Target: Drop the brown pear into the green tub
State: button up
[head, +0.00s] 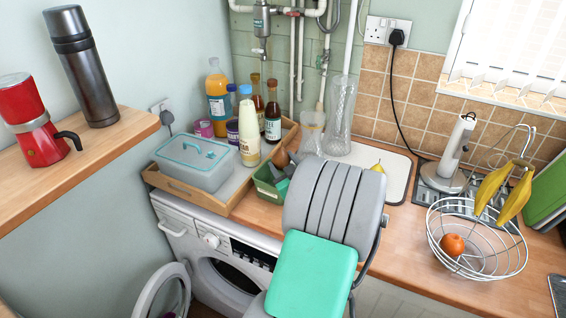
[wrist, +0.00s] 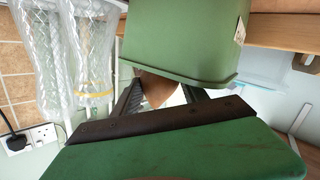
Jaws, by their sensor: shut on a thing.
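The green tub (head: 265,191) stands on the worktop beside the wooden tray, left of my arm. My gripper (head: 284,173) is over the tub's opening, its dark fingers partly hidden by my arm. In the wrist view, which looks upside down, my gripper (wrist: 160,92) is shut on the brown pear (wrist: 156,91). The tub (wrist: 188,38) fills the top of that view, and its rim hides part of the pear and the fingertips. I cannot tell how deep the pear is or whether it touches the tub.
A wooden tray (head: 239,197) with a lidded grey box (head: 195,166) and several bottles is left of the tub. Glass vases (head: 341,115) stand behind it. A yellow pear (head: 378,168) lies on a white board. A wire fruit basket (head: 500,273) is at right.

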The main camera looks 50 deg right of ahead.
jog(key=shift+f+b, duration=0.3)
jog(key=shift+b, duration=0.1)
jog(key=shift+f, duration=0.15)
jog(key=shift+s+a+f+b, duration=0.2)
jog(key=shift+f+b, duration=0.25)
jog(key=shift+b, duration=0.15)
jog(key=o, duration=1.5)
jog(key=shift+a+f, duration=0.1)
jog(key=shift+f, duration=0.1)
jog(key=shift+o, duration=0.2)
jog(key=shift+r+p, duration=0.55)
jog(key=shift+p, duration=0.25)
jog(key=shift+s+r, duration=0.15)
jog(key=shift+s, duration=0.05)
jog(key=b+v, duration=0.2)
jog(key=v, duration=0.9)
jog(key=shift+r, duration=0.35)
